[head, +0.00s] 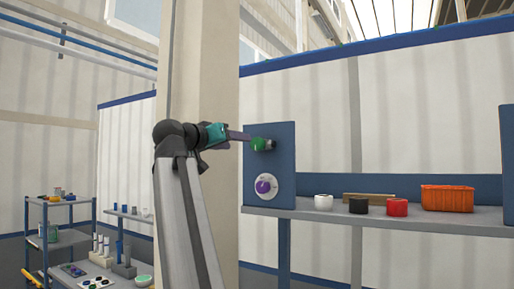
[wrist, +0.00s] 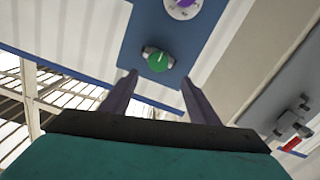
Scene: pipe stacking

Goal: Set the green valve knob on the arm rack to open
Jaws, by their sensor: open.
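The green valve knob (head: 258,144) sits on the upper part of a blue upright panel (head: 285,165) of the rack. In the wrist view the green knob (wrist: 158,61) shows a pale line across its face, between grey fittings on either side. My gripper (head: 248,137) points at the knob from the left in the head view. In the wrist view its two fingers (wrist: 157,76) are apart, one on each side below the knob, with nothing between them. I cannot tell whether a finger touches the knob.
A purple dial (head: 265,186) is below the knob on the same panel. The shelf (head: 340,222) holds a white cup (head: 323,202), a black cup (head: 358,205), a red cup (head: 397,207) and an orange bin (head: 447,198). A cart (head: 58,222) and benches stand at left.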

